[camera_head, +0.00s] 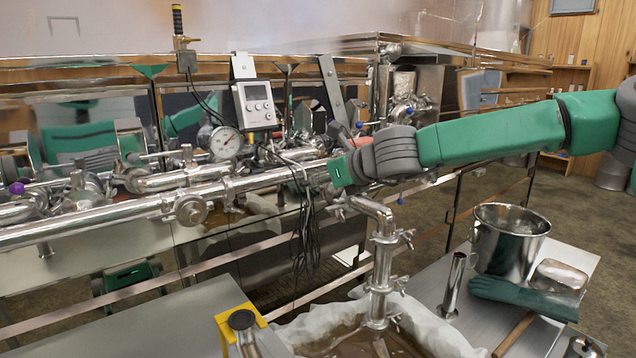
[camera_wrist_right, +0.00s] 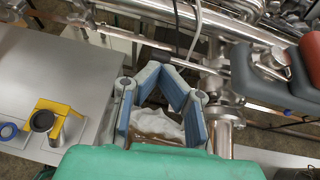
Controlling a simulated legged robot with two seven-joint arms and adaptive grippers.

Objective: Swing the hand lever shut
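My right arm comes in from the right and reaches the steel pipework. My right gripper (camera_head: 330,178) is beside the long pipe in the head view, with its fingertips partly hidden. In the wrist view the two blue-grey fingers (camera_wrist_right: 160,70) lean towards each other, with nothing seen held between them. Whether the tips touch is unclear. A red grip (camera_wrist_right: 312,52) with a dark grey part shows at the right edge of the wrist view, outside the fingers. It may be the hand lever; I cannot tell. In the head view a little red shows just behind my gripper. My left gripper is not in view.
A dial gauge (camera_head: 225,143) and a white digital meter (camera_head: 257,103) stand on the pipework left of my gripper. A vertical pipe (camera_head: 382,265) drops below it. A steel bucket (camera_head: 508,240) and dark green gloves (camera_head: 520,298) are on the lower-right table. A yellow bracket (camera_head: 236,325) is at the front.

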